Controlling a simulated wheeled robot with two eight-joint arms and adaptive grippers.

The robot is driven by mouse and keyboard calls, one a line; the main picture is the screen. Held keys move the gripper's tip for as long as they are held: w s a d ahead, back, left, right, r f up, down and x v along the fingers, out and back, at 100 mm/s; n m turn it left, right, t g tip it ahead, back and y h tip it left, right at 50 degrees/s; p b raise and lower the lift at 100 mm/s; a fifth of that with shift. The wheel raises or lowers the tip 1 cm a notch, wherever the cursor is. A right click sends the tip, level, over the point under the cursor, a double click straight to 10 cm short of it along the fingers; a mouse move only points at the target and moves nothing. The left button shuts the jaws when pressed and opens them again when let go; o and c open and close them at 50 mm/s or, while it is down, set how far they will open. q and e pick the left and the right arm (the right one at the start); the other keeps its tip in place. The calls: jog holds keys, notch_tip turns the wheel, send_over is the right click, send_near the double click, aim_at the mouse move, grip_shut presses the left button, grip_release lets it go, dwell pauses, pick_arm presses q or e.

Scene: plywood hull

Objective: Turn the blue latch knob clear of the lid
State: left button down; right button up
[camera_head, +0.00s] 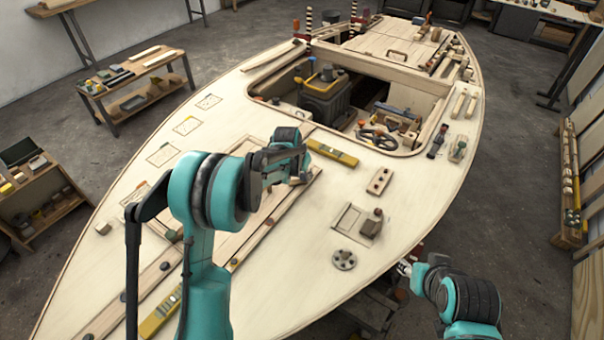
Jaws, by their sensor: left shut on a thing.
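My left arm reaches across the foredeck. Its gripper (297,180) is low over the deck, at the far end of the long pale wooden lid (262,226). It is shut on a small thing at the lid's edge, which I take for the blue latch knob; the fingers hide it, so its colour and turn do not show. My arm covers much of the lid. My right gripper (404,268) is beside the hull's right edge, away from the lid, too small to tell open or shut.
A yellow level (332,152) lies just beyond my left gripper. A wooden block with holes (379,181), a pad with a dark knob (358,222) and a round grey disc (344,260) sit to the right. The open cockpit (350,105) is behind. Bare deck lies between.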

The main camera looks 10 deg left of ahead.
pick_arm(q)
jog(key=n, duration=0.1)
jog(key=n+y, duration=0.1)
jog(key=n, duration=0.1)
jog(key=n+y, duration=0.1)
jog(key=n, duration=0.1)
jog(key=shift+d, duration=0.35)
jog(key=n+y, duration=0.1)
jog(key=n, duration=0.4)
jog(key=shift+w+d+g+y, duration=0.1)
jog(key=shift+d+g+y, duration=0.1)
jog(key=shift+g+y, duration=0.2)
jog(key=shift+n, duration=0.5)
jog(key=c, duration=1.2)
grip_release()
jog(key=v, duration=1.2)
jog(key=shift+w+d, duration=0.1)
